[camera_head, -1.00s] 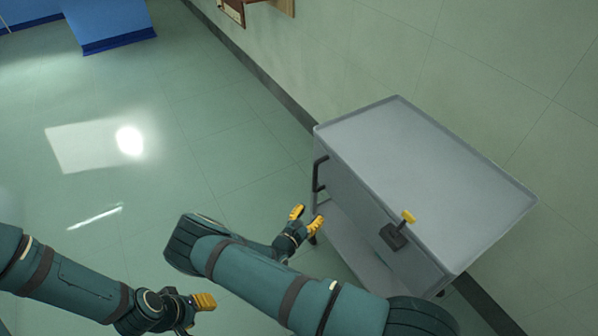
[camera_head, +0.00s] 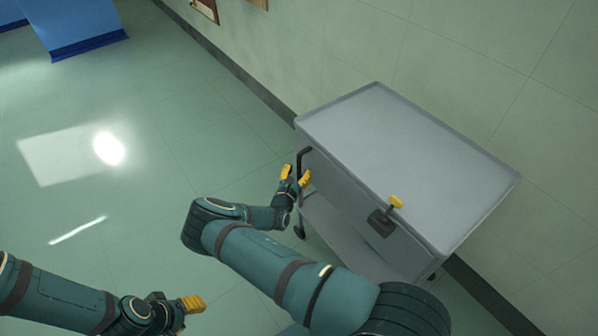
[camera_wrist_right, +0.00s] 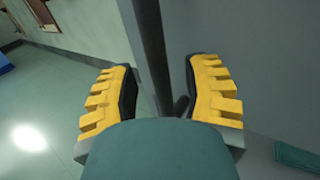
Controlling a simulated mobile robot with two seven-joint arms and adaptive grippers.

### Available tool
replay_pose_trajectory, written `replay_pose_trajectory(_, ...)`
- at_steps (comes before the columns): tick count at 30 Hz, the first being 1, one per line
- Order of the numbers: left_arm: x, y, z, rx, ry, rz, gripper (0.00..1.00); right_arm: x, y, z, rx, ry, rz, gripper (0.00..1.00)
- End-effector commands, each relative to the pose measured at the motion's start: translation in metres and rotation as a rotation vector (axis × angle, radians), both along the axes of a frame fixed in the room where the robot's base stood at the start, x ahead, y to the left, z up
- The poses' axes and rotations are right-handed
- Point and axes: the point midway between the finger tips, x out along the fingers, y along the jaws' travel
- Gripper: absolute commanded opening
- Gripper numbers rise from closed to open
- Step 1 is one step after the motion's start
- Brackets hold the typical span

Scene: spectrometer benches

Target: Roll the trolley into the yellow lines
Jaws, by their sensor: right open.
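The grey trolley (camera_head: 405,150) stands along the wall at the right, with a flat rimmed top and a lower shelf. Its dark upright handle (camera_head: 300,160) is at its near left corner. My right gripper (camera_head: 295,176) is open at the handle. In the right wrist view, the handle bar (camera_wrist_right: 150,50) runs between the two yellow fingers of that gripper (camera_wrist_right: 160,95), with gaps on both sides. My left gripper (camera_head: 183,309) is low at the left, away from the trolley; its finger opening is unclear. No yellow lines show.
The pale wall (camera_head: 450,60) is close behind the trolley. The green floor (camera_head: 130,190) at the left is clear up to a blue unit (camera_head: 75,25).

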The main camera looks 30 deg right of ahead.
Motion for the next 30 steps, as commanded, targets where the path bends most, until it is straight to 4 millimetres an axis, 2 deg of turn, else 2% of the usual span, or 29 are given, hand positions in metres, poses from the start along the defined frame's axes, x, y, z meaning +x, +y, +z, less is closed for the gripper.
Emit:
replay_pose_trajectory(5,0.0006,0.0001,-0.0023,0.0,-0.001,0.0,0.47,0.0065,-0.0085,0.0001,0.0,0.0,-0.001,0.48)
replay_pose_trajectory(14,0.0007,0.0,-0.0022,0.0,-0.002,0.001,0.47,0.0072,-0.0092,0.0005,0.0,0.0,0.0,0.47)
replay_pose_trajectory(15,0.0007,0.0,-0.0022,0.0,-0.002,0.001,0.47,0.0071,-0.0092,0.0005,0.0,0.0,0.0,0.33)
replay_pose_trajectory(18,0.0007,0.0001,-0.0022,0.0,-0.002,0.001,0.47,0.007,-0.0091,0.0004,0.0,0.0,0.0,0.0)
replay_pose_trajectory(30,0.0006,0.0001,-0.0024,0.0,-0.002,0.001,0.47,0.007,-0.0045,0.0001,0.001,0.001,0.0,0.0)
